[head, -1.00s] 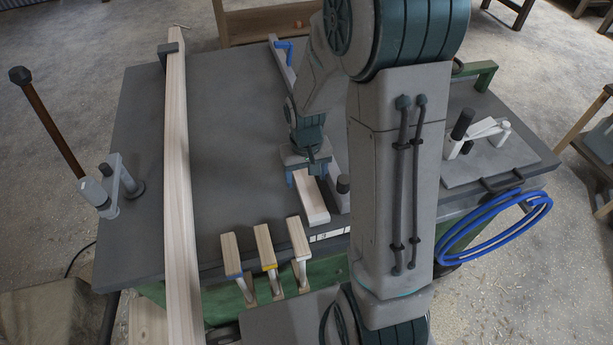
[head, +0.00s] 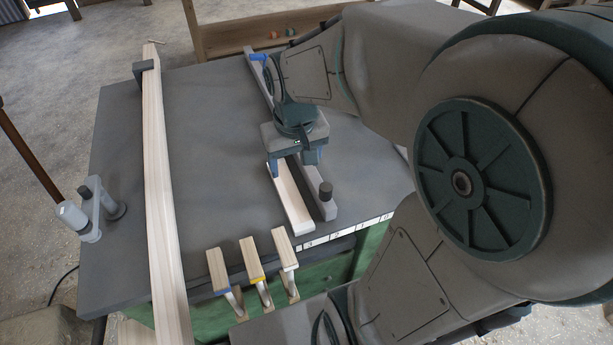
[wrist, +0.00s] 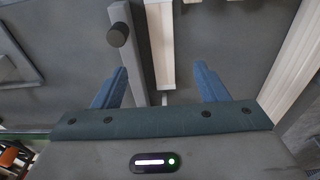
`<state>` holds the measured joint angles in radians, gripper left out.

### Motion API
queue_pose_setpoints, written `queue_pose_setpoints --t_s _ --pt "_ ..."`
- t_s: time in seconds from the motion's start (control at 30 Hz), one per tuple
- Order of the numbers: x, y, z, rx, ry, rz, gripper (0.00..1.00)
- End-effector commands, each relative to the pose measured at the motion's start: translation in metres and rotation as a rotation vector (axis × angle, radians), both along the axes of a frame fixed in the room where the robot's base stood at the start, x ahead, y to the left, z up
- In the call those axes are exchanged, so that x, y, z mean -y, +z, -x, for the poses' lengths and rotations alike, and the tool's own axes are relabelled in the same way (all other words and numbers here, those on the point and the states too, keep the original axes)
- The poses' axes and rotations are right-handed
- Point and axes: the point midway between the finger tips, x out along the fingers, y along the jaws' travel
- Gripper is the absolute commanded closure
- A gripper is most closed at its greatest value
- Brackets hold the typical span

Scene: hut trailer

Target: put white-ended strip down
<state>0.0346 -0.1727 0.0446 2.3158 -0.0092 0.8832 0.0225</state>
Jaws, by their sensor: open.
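A pale wooden strip (head: 292,203) with a whitish near end lies flat on the dark table, alongside a grey fence bar (head: 325,207) with a black knob. My gripper (head: 295,164) is open over the strip's far part, one blue finger to each side. In the wrist view the strip (wrist: 160,45) runs away between the open fingers (wrist: 160,84), with a visible gap on its right. Its far end is hidden under my gripper in the head view. I cannot tell the exact height of the fingertips above the table.
Three short wooden pieces with blue (head: 218,270), yellow (head: 252,260) and white (head: 284,248) marks stick out at the table's front edge. A long plank (head: 160,190) crosses the table's left side. The table (head: 215,130) is clear between plank and strip.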

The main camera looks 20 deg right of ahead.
Motion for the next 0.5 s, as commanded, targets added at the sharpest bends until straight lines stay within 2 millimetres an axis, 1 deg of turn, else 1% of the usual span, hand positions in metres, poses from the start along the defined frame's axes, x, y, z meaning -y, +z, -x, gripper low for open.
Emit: queue_pose_setpoints --t_s 0.03,0.1,0.2,0.33,0.5 --pt "0.000 0.008 0.014 0.029 -0.001 0.000 0.33" --pt "0.000 0.013 0.031 0.057 -0.002 -0.002 0.33" --pt "0.000 0.018 0.051 0.093 -0.005 -0.005 0.33" --pt "0.000 0.021 0.068 0.123 -0.007 -0.010 0.33" --pt "0.001 0.021 0.076 0.134 -0.007 -0.013 0.33"
